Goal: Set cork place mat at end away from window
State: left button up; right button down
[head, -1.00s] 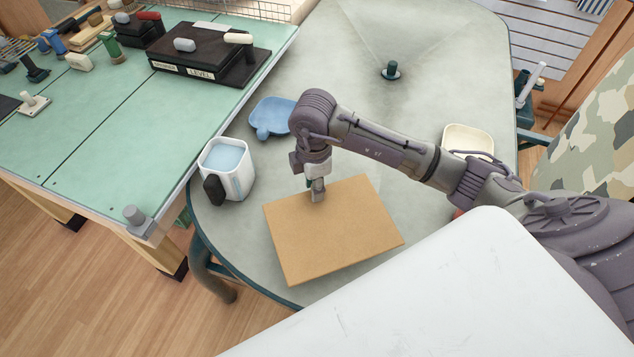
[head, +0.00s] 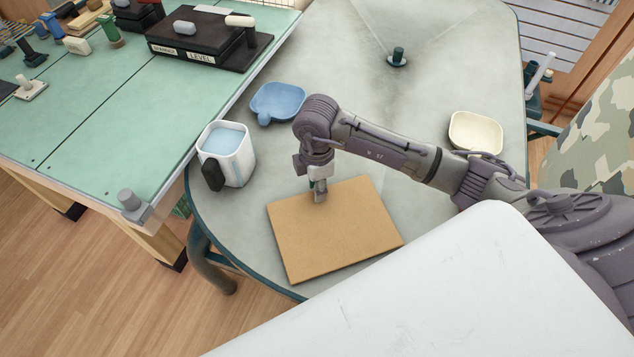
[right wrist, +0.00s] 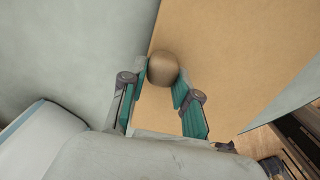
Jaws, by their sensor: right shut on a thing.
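The cork place mat (head: 345,235) is a tan rectangle at the near end of the grey table, close to the rounded rim. My left gripper is not in view.
A white jug (head: 238,165) of bluish liquid stands left of the mat. A blue dish (head: 278,100) and a cream bowl (head: 476,132) are farther back on the grey table (head: 345,70). A green worktable (head: 120,95) adjoins it at left.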

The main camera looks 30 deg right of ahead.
jog(key=shift+f, duration=0.4)
dwell(0.5)
jog(key=c, duration=0.8)
grip_release()
jog(key=shift+o, duration=0.2)
jog(key=shift+r, duration=0.1)
notch_tip(320, 180, up, 12)
